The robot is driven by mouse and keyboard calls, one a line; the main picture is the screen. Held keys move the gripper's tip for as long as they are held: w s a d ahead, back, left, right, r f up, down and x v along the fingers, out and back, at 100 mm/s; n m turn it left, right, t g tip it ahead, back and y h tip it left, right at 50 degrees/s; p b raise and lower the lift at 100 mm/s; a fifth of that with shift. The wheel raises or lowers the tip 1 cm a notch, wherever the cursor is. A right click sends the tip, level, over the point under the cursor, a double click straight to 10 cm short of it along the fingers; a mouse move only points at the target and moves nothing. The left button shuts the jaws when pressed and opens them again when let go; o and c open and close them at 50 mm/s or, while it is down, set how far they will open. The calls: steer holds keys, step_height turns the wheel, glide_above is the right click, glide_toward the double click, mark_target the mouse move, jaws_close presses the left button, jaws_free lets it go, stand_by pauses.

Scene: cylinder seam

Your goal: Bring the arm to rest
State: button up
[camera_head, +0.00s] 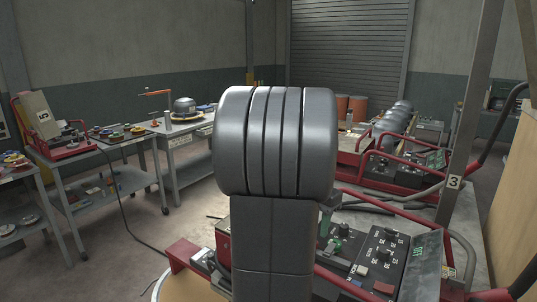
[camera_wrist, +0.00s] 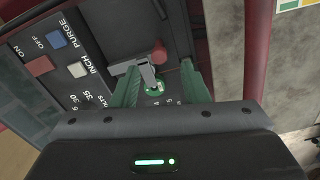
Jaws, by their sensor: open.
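My gripper (camera_wrist: 158,78) shows in the wrist view with its two green fingers spread apart. A small metal switch lever (camera_wrist: 148,72) on a green round base stands between the fingers. I cannot tell whether either finger touches it. A dark control panel (camera_head: 384,250) lies to the right of the arm there.
Red tube rails (camera_head: 385,205) run around the machine at right. A post marked 3 (camera_head: 466,130) stands at right.

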step_height(320, 180, down, 7)
steer(key=shift+f, duration=0.1)
stand_by(0.5)
step_height(320, 180, up, 14)
step_height(320, 180, down, 14)
steer(key=shift+r+p, duration=0.1)
steer(key=shift+p, duration=0.2)
steer(key=s, duration=0.1)
steer(key=s+n+b, duration=0.1)
steer(key=shift+s+a, duration=0.3)
steer(key=shift+a, duration=0.05)
steer(key=s+n, duration=0.1)
steer(key=n, duration=0.1)
steer(key=s+n+b, duration=0.1)
steer(key=s+n, duration=0.1)
step_height(320, 180, up, 13)
steer(key=s, duration=0.1)
steer(key=shift+s+a+b, duration=0.3)
steer(key=shift+a+b, duration=0.05)
